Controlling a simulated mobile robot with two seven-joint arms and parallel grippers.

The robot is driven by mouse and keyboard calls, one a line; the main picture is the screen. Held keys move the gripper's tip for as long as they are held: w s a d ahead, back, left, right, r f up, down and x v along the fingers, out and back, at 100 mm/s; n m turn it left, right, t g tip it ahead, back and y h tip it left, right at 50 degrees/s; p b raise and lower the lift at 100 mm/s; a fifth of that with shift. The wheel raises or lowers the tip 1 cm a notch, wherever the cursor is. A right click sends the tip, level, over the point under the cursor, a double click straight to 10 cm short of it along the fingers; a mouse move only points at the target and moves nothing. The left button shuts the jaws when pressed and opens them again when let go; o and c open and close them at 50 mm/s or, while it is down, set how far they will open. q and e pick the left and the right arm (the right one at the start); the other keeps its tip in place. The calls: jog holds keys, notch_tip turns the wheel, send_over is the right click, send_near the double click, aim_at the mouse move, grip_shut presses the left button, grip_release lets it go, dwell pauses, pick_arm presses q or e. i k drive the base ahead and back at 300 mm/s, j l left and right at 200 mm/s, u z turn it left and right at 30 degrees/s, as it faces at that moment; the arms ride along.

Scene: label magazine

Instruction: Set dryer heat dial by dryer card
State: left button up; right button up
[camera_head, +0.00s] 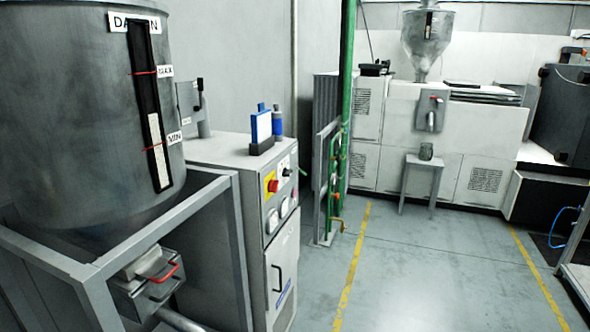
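The grey cabinet (212,151) stands left of centre, beside the hopper. Its narrow control face carries a red knob (273,186) on a yellow plate, a small black knob (287,172) and two round white dials or gauges (272,221). I cannot tell which of these is the heat dial, and their settings are too small to read. A blue and white upright item (262,127) stands in a dark holder on the cabinet top. No card is clearly readable. Neither of my grippers is in view.
A large grey hopper (85,110) with MAX and MIN marks sits in a grey frame (150,232) at the left. A green pipe (346,100) rises behind the cabinet. Clear floor (430,265) with yellow lines lies right. A small stool (424,162) stands by the white machine (480,135).

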aim_at(286, 172)
jog(key=i+l+u, duration=0.1)
jog(key=i+l, duration=0.35)
jog(key=i+l+u, duration=0.1)
jog(key=i+l, duration=0.3)
jog(key=i+l+u, duration=0.1)
jog(key=i+l, duration=0.3)
jog(key=l, duration=0.15)
jog(key=i+l+u, duration=0.1)
jog(key=i+l, duration=0.25)
jog(key=l, duration=0.2)
